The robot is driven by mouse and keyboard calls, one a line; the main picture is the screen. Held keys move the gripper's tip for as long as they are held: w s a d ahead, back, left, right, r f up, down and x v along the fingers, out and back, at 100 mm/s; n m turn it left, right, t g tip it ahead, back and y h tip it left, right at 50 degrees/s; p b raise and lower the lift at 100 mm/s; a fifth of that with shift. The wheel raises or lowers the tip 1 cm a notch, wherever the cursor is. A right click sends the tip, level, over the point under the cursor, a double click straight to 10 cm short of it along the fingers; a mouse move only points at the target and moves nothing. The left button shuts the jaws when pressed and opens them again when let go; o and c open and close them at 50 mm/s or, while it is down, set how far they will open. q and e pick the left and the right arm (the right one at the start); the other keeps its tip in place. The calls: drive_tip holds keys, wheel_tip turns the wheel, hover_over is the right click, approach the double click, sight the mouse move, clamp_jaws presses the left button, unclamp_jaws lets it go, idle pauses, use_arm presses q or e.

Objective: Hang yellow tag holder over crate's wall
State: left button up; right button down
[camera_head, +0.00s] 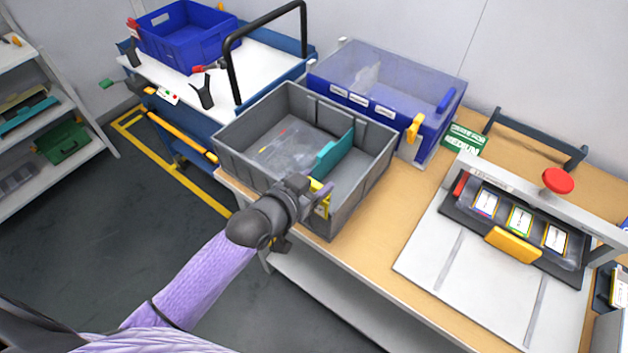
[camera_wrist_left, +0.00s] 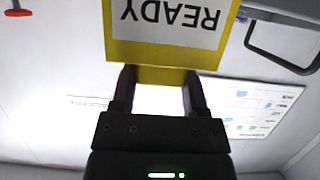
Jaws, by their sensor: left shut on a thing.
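The yellow tag holder (camera_wrist_left: 160,75) shows large in the left wrist view, with a white card that reads "READY" upside down. My left gripper (camera_wrist_left: 157,88) is shut on its yellow edge. In the head view the tag holder (camera_head: 321,207) is at the near wall of the grey crate (camera_head: 232,162), mostly behind my left gripper (camera_head: 318,190). I cannot tell whether it touches the wall. The crate stands on the wooden bench and holds a teal divider (camera_head: 335,152) and clear bags (camera_head: 285,148). My right gripper is not in view.
A blue bin with a clear lid (camera_head: 385,85) stands just behind the crate. A cart with a blue crate (camera_head: 185,35) and a black handle (camera_head: 232,75) is at the back left. A fixture with a red knob (camera_head: 558,180) occupies the bench's right side.

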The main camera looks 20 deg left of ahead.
use_arm(q)
drive_tip(key=shift+p, duration=0.3)
idle(0.4)
idle(0.6)
drive_tip(key=shift+p, duration=0.3)
drive_tip(key=shift+f+b, duration=1.4)
drive_tip(key=shift+f, duration=0.5)
